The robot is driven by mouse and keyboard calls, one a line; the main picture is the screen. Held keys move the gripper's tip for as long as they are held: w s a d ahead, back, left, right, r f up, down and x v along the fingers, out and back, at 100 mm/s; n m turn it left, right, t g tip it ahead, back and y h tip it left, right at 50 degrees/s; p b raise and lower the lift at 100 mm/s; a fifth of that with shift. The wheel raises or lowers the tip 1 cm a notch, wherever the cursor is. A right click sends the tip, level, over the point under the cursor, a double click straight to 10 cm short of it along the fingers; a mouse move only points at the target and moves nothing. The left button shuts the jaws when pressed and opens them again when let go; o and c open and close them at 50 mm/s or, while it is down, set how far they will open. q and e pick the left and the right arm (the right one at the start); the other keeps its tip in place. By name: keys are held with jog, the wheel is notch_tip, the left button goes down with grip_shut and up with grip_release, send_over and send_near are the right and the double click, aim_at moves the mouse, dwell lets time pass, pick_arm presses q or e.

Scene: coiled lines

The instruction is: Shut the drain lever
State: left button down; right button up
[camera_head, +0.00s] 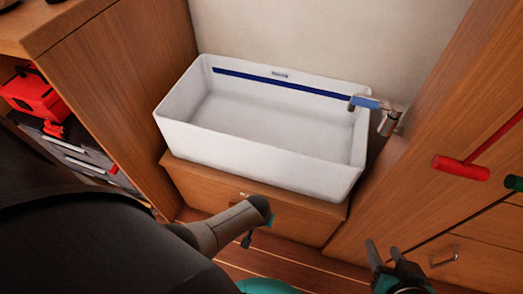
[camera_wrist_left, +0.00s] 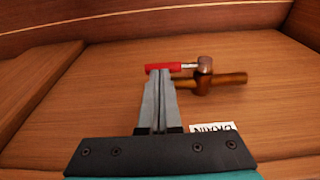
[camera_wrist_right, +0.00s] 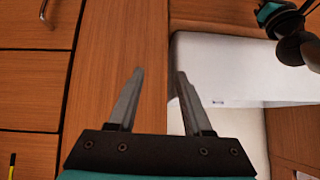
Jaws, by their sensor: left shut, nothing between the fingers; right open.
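The drain lever (camera_wrist_left: 164,67) shows in the left wrist view as a red handle on a short metal stem, joined to a brown valve body with a pipe (camera_wrist_left: 232,80). The handle lies roughly parallel to the pipe. A white label (camera_wrist_left: 212,128) reading DRAIN is partly hidden. My left gripper (camera_wrist_left: 160,73) is shut and empty, its tips at the handle's lower edge; I cannot tell whether they touch. The lever does not show clearly in the head view. My right gripper (camera_head: 382,255) is open and empty, right of the basin; it also shows in the right wrist view (camera_wrist_right: 158,75).
A white basin (camera_head: 250,150) stands on a wooden base, with a blue-handled tap (camera_head: 366,103) at its right. A red bar handle (camera_head: 460,168) is at the right cabinet. A red box (camera_head: 35,95) sits on the left shelf. Wooden walls surround the lever.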

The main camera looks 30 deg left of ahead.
pick_arm(q)
jog(key=shift+w+f+b, duration=0.1)
jog(key=shift+f+b, duration=0.25)
jog(key=shift+f, duration=0.1)
pick_arm(e)
jog(key=shift+w+a+r+t+y, duration=0.1)
jog(key=shift+w+a+t+y, duration=0.15)
jog(key=shift+a+t, duration=0.2)
jog(key=shift+w+a+t+y, duration=0.25)
jog(key=shift+a+t, duration=0.1)
jog(key=shift+a, duration=0.15)
pick_arm(q)
jog(key=shift+a+f, duration=0.1)
jog(key=shift+a, duration=0.05)
pick_arm(e)
jog(key=shift+d, duration=0.15)
